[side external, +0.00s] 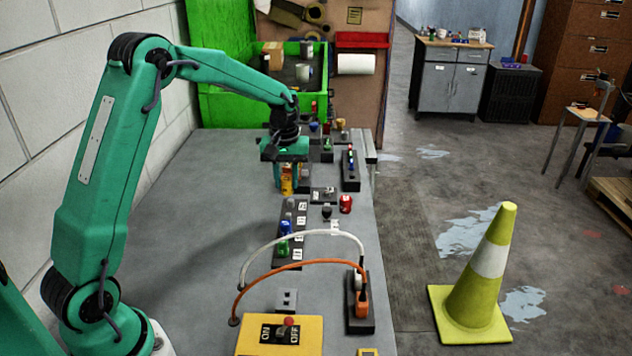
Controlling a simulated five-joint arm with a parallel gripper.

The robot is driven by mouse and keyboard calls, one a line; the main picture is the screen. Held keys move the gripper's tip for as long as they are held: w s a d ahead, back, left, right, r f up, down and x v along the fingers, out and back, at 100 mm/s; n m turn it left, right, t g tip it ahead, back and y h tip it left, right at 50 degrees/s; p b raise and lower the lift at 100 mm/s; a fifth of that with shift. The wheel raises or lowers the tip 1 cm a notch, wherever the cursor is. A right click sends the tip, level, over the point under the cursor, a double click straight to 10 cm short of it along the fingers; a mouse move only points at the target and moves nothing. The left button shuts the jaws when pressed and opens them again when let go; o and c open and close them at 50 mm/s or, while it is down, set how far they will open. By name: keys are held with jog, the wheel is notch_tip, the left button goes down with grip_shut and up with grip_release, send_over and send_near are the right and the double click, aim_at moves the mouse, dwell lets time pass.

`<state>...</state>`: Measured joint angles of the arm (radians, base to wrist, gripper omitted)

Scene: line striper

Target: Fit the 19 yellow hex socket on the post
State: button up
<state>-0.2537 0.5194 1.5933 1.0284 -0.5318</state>
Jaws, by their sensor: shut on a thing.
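My gripper (287,184) points down over the far part of the grey bench. It is shut on a small yellow piece (287,187), which I take for the yellow hex socket; its number is too small to read. The socket is just beyond the far end of a dark rack (278,240) with white labels. A blue socket (285,227) and a green socket (283,248) stand on this rack. A grey post or socket (291,203) shows at its far end, near the held socket. Whether the held socket touches anything below is hidden.
A red piece (345,204) and a small dark block (323,194) sit right of the gripper. A dark holder (350,172) stands farther right. White and orange cables (300,263) arch nearer, beside a yellow ON/OFF switch box (250,335). The bench's left side is clear.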

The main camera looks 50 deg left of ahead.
aim_at(287, 195)
jog(key=shift+f, duration=2.65)
jog(key=shift+f, duration=1.75)
dwell(0.8)
jog(key=o, duration=1.3)
jog(key=shift+r, duration=0.1)
jog(key=shift+r, duration=3.45)
